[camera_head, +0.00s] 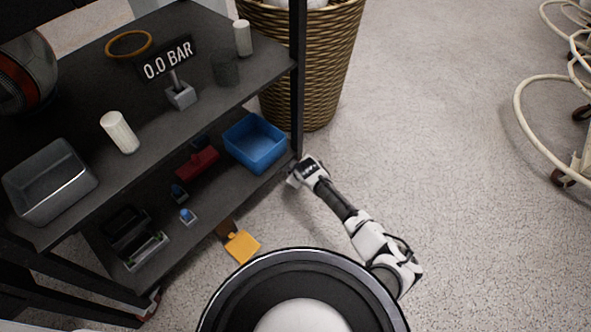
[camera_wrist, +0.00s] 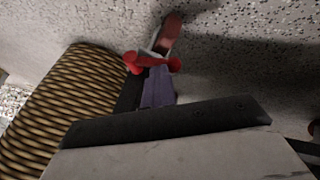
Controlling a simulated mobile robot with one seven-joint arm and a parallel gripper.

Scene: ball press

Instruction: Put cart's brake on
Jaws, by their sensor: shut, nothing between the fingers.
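The cart (camera_head: 225,100) is a dark shelved cart on the left of the head view. Its near right caster (camera_wrist: 170,38) shows in the wrist view with a reddish wheel, a grey fork and bright red parts (camera_wrist: 138,62) beside it, probably the brake. I cannot tell the brake's position. My gripper (camera_head: 292,180) is low by the foot of the cart's right post, hiding that caster in the head view. In the wrist view its shut, empty fingers (camera_wrist: 157,88) point at the red parts, very close; contact is unclear.
A wicker basket (camera_head: 312,65) stands just behind the cart's right post. A yellow dustpan-like piece (camera_head: 242,246) lies on the floor at the cart's front. A blue bin (camera_head: 255,142) sits on the lower shelf. Pale hoses (camera_head: 522,110) are far right; the floor between is clear.

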